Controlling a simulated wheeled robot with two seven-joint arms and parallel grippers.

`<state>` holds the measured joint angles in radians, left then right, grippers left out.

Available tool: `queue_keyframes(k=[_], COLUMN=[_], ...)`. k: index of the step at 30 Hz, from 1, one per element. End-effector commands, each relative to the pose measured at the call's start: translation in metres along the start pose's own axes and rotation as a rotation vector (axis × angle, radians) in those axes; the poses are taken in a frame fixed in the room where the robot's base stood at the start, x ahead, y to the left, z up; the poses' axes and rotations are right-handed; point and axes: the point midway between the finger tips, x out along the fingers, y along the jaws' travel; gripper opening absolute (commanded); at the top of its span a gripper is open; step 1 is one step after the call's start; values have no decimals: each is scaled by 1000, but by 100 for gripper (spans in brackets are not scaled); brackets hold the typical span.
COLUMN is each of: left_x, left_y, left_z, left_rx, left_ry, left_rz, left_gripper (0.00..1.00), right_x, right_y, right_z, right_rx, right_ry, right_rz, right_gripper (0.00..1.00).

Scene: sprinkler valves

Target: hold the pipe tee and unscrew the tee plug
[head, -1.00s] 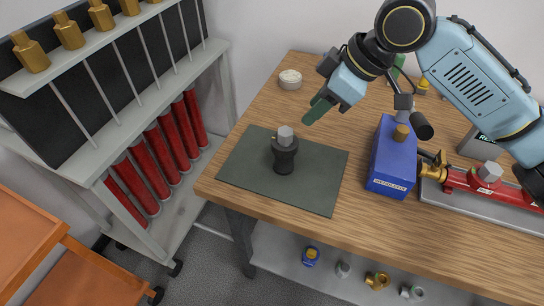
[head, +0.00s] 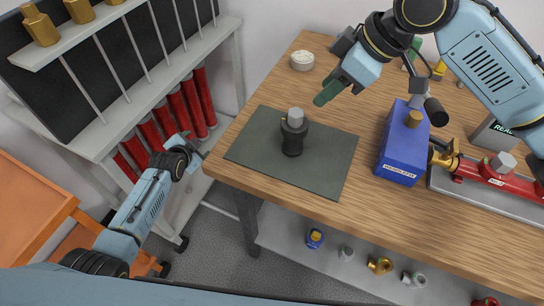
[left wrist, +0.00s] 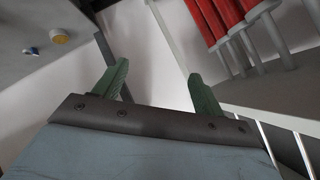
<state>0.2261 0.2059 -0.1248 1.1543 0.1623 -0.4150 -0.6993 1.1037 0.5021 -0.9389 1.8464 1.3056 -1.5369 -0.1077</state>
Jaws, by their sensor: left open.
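A red pipe assembly lies in a grey tray at the right of the head view. What looks like its tee (head: 489,177) carries a grey faceted plug (head: 503,163) on top, and a brass fitting is at its left end. My right gripper (head: 324,96) hangs over the table above and left of the assembly, beyond the mat. Its green fingers overlap, so the gap is unclear. My left gripper (head: 203,155) is off the table's left side, by the shelf rack. In the left wrist view its green fingers (left wrist: 155,88) are apart with nothing between them.
A black fitting (head: 293,135) with a grey top stands upright on a dark mat (head: 250,140). A blue box (head: 399,150) stands between the mat and the tray. A white bowl (head: 302,60) is at the back. Red cylinders (head: 185,115) stand in the rack at left.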

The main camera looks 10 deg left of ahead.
Motion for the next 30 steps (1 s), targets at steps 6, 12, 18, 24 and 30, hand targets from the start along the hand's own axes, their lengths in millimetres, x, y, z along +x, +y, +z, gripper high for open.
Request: queue_keyframes(k=[6,12,18,24,30], left_x=[-38,-97,-173,-254,-287], left_y=[-32,-25,4,45,108], left_z=[-116,-201,-258,-279,-251], left_rx=[687,1325,1897,2355,2462], left_ry=[117,167,173,146,202], left_rz=[-85,-216,-385,-551,-458], left_gripper=[70,70,70,70,70], right_x=[0,0,0,0,0], right_y=[0,0,0,0,0], right_z=[0,0,0,0,0], right_rx=[0,0,0,0,0], right_ry=[0,0,0,0,0], right_rz=[0,0,0,0,0], right_gripper=[36,36,36,36,36])
